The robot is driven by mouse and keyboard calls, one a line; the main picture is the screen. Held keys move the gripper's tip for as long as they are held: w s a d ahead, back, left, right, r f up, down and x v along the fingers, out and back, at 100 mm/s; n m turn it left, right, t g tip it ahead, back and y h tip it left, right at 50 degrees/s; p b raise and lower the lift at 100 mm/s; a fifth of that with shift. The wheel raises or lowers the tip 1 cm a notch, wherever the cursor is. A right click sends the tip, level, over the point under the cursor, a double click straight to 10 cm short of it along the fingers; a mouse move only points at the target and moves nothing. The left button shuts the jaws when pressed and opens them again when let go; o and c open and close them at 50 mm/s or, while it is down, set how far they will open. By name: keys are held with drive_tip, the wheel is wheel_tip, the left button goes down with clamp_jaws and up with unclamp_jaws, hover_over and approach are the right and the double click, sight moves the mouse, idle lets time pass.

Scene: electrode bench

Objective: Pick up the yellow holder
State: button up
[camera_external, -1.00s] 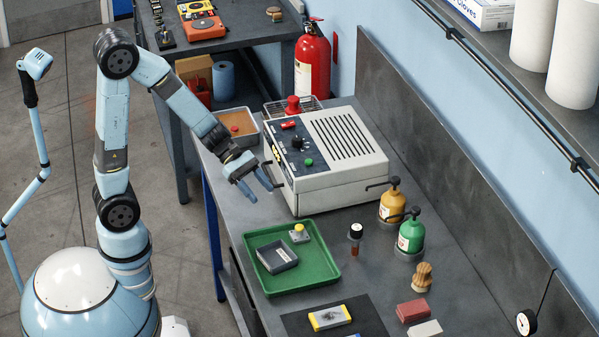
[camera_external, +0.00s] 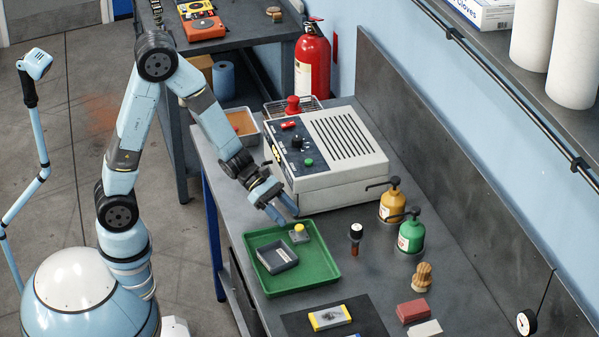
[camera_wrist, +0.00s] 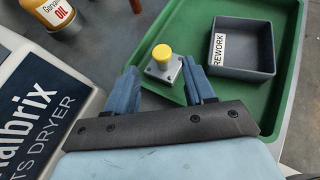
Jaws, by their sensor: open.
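The yellow holder (camera_external: 299,230) is a small grey square block with a round yellow top. It stands upright in the back corner of the green tray (camera_external: 318,283). In the wrist view the holder (camera_wrist: 161,56) lies just beyond my fingertips, between their lines. My gripper (camera_external: 283,216) is open and empty, above the tray's back edge and close to the holder. Its two blue fingers also show in the wrist view (camera_wrist: 160,78), apart from each other. I cannot tell whether either finger touches the holder.
A grey box (camera_external: 278,257) labelled "REWORK" sits in the tray beside the holder. The dryer (camera_external: 335,183) stands just behind my gripper.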

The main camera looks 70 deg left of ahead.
sight(299, 232)
drive_tip(key=shift+x, duration=2.55)
drive_tip(key=shift+s+f, duration=0.15)
drive_tip(key=shift+f, duration=0.05)
drive_tip(key=shift+c, duration=0.3)
clamp_jaws()
